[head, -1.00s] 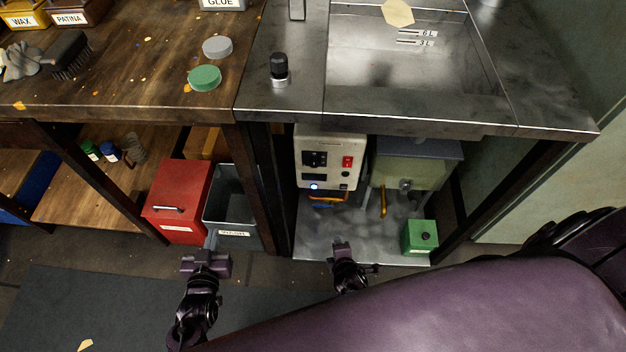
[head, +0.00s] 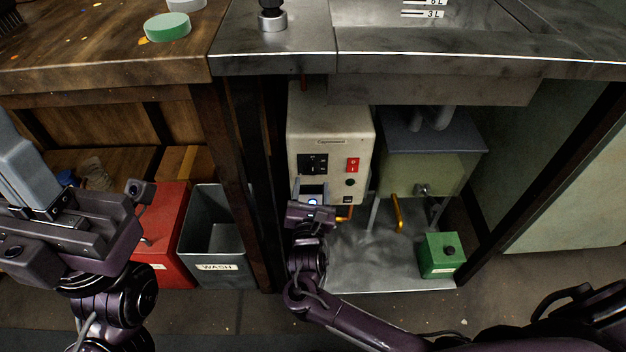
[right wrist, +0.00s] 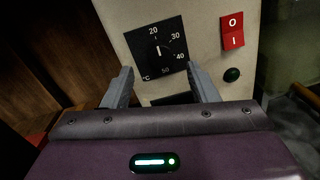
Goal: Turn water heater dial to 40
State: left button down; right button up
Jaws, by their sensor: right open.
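The white water heater (head: 331,125) stands under the steel sink. Its black dial (right wrist: 158,55) faces the right wrist camera, with a 20 to 50 °C scale and a white mark pointing up, between 20 and 30. In the head view the dial (head: 313,163) is small. My right gripper (right wrist: 159,82) is open and empty, its two fingers apart just below and in front of the dial, not touching the knob as far as I can see. It also shows in the head view (head: 312,190). My left gripper (head: 25,150) is at the far left; its jaw opening is unclear.
A table leg (head: 238,190), grey bin (head: 215,235) and red box (head: 165,220) are to the left.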

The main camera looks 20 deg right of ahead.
aim_at(313, 172)
jog(key=x, duration=0.2)
jog(key=b+x, duration=0.1)
jog(key=shift+w+d+f, duration=0.15)
jog(key=shift+w+f, duration=0.05)
jog(key=shift+w, duration=0.2)
jog(key=shift+w+d+r+b, duration=0.1)
jog(key=shift+w+d+b, duration=0.05)
jog(key=shift+w+b, duration=0.2)
jog(key=shift+c, duration=0.2)
